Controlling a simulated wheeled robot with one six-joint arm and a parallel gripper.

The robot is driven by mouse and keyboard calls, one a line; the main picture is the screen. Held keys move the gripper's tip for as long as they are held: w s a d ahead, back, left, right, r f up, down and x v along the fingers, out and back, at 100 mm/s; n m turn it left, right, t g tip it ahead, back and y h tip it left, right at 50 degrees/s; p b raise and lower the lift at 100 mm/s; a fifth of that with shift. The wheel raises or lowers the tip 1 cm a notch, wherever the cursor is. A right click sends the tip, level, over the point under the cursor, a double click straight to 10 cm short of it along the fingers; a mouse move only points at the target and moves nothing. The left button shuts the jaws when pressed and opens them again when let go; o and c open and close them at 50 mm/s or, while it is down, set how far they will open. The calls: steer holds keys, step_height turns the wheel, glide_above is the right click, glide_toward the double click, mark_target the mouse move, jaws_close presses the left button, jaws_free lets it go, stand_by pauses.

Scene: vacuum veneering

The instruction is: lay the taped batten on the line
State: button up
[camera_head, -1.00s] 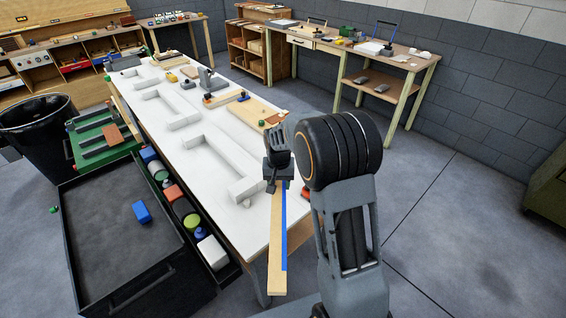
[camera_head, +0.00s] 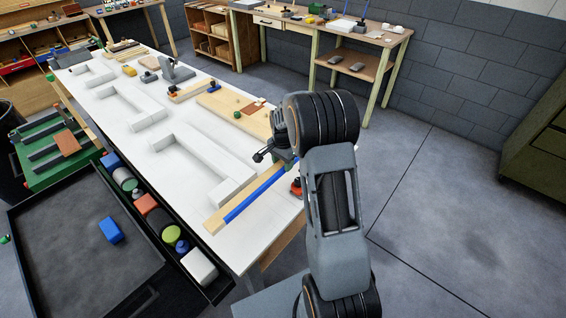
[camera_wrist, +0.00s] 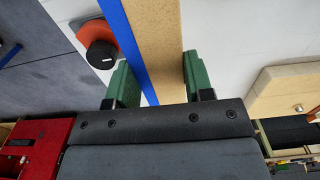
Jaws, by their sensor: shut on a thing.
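The taped batten (camera_head: 245,199) is a pale wood strip with a blue tape (camera_head: 258,190) along one edge. In the head view it slants over the near end of the white table top (camera_head: 125,118); I cannot tell whether it touches it. My gripper (camera_head: 276,158) is at its far right end, partly hidden by my arm. In the wrist view the batten (camera_wrist: 157,45) runs between the green jaws of my gripper (camera_wrist: 160,82), with the tape (camera_wrist: 128,45) on its left side. I cannot make out the line.
White L-shaped blocks (camera_head: 205,165) stand on the table beside the batten. A wood board (camera_head: 236,112) lies beyond. A red-orange thing with a black knob (camera_wrist: 100,42) sits close to the left jaw.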

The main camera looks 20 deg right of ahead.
mark_target(283, 179)
steer(key=shift+f, duration=0.1)
steer(key=shift+f+b, duration=2.1)
steer(key=shift+f, duration=0.6)
steer(key=shift+f, duration=0.15)
steer(key=o, duration=1.3)
steer(key=shift+s, duration=0.1)
step_height(283, 179, up, 14)
steer(key=shift+f+b, duration=0.1)
steer(key=shift+b, duration=0.45)
steer(key=shift+a, duration=0.1)
